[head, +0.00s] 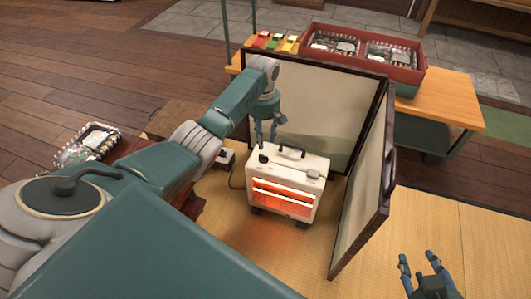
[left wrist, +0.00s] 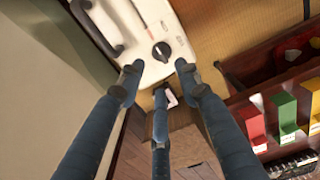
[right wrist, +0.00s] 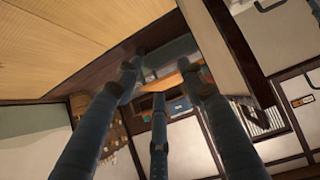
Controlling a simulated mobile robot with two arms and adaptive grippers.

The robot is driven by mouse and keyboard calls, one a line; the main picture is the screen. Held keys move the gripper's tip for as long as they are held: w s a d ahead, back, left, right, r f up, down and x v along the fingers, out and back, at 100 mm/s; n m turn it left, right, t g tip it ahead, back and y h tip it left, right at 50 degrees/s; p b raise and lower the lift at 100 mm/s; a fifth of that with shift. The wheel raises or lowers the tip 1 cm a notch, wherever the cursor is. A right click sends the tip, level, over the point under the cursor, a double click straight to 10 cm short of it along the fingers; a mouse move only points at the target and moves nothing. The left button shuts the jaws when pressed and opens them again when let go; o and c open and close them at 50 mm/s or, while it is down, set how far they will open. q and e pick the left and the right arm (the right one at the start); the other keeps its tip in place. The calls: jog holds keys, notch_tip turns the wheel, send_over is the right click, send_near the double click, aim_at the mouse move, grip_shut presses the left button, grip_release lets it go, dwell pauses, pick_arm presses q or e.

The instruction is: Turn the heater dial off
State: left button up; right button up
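The heater (head: 285,204) is a cream box with glowing orange bars in front, standing on the tatami. Its dark round dial (left wrist: 161,51) is on the top panel, between and just beyond my left fingertips in the left wrist view. In the head view the dial (head: 263,159) sits at the left end of the heater's top. My left gripper (head: 266,136) points down over that end, with its fingers (left wrist: 160,72) spread and empty. I cannot tell its exact height above the dial. My right gripper (head: 421,268) is open and empty at the lower right, away from the heater.
A folding screen (head: 325,105) stands behind and to the right of the heater. Behind it is a wooden table (head: 450,98) with a red crate (head: 405,78) of packed trays. A black handle (left wrist: 97,30) rises from the heater top near the dial. Bare tatami (head: 430,225) lies to the right.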

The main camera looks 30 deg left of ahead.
pick_arm(q)
jog(key=b, duration=0.2)
send_over(264, 157)
jog(key=f, duration=0.3)
jog(key=w+f, duration=0.1)
jog(key=shift+a+f, duration=0.25)
jog(key=shift+f, duration=0.05)
notch_tip(264, 157, down, 4)
jog(key=shift+r+b, duration=0.15)
jog(key=shift+b, duration=0.75)
pick_arm(e)
jog(key=w+a+r+t+y, duration=0.1)
jog(key=r+t, duration=0.4)
jog(key=r, duration=0.5)
jog(key=w+a+r+t+y, duration=0.2)
jog(key=w+r+t, duration=0.3)
jog(key=r, duration=0.6)
jog(key=shift+a+r+t, duration=0.2)
jog(key=shift+a+t, duration=0.3)
jog(key=shift+a, duration=0.15)
pick_arm(q)
grip_shut()
